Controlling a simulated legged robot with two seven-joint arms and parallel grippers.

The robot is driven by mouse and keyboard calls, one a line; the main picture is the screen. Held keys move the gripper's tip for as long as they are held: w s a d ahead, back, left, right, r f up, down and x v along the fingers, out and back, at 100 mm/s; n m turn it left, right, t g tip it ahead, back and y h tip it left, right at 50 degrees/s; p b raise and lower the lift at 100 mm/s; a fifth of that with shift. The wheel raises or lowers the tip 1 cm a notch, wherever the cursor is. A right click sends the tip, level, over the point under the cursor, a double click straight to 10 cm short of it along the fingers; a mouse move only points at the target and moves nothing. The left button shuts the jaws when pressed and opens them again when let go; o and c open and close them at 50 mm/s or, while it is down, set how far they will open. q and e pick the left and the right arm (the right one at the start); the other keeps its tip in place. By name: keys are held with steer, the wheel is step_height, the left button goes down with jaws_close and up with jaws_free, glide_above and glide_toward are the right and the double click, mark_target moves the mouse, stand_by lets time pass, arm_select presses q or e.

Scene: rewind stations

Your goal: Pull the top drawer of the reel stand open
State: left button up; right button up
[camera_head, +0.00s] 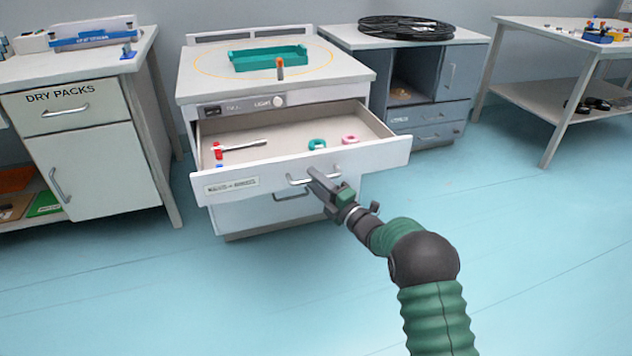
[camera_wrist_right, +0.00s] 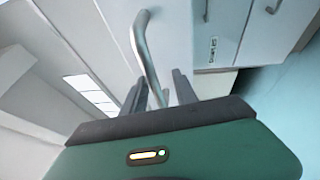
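A white stand (camera_head: 205,75) in the middle of the head view has its upper drawer (camera_head: 240,184) pulled well out. The drawer front carries a label and a silver bar handle (camera_head: 294,181). The handle also shows in the wrist view (camera_wrist_right: 143,50). My right gripper (camera_head: 317,178) is at the right part of this handle. In the wrist view my right gripper's fingers (camera_wrist_right: 163,88) stand apart, with the handle bar between them and a gap on one side. Contact with the bar is unclear. My left gripper is not in view.
Inside the drawer are a red-headed hammer (camera_head: 238,147), a green ring (camera_head: 317,144) and a pink ring (camera_head: 350,139). A teal tray (camera_head: 240,66) lies on the stand. The floor in front is clear.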

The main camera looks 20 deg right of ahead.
steer(key=shift+d+r, duration=0.15)
steer(key=shift+s+d+p, duration=0.2)
steer(key=shift+s+p, duration=0.1)
steer(key=shift+s, duration=0.05)
steer(key=p+v, duration=0.6)
steer(key=v, duration=1)
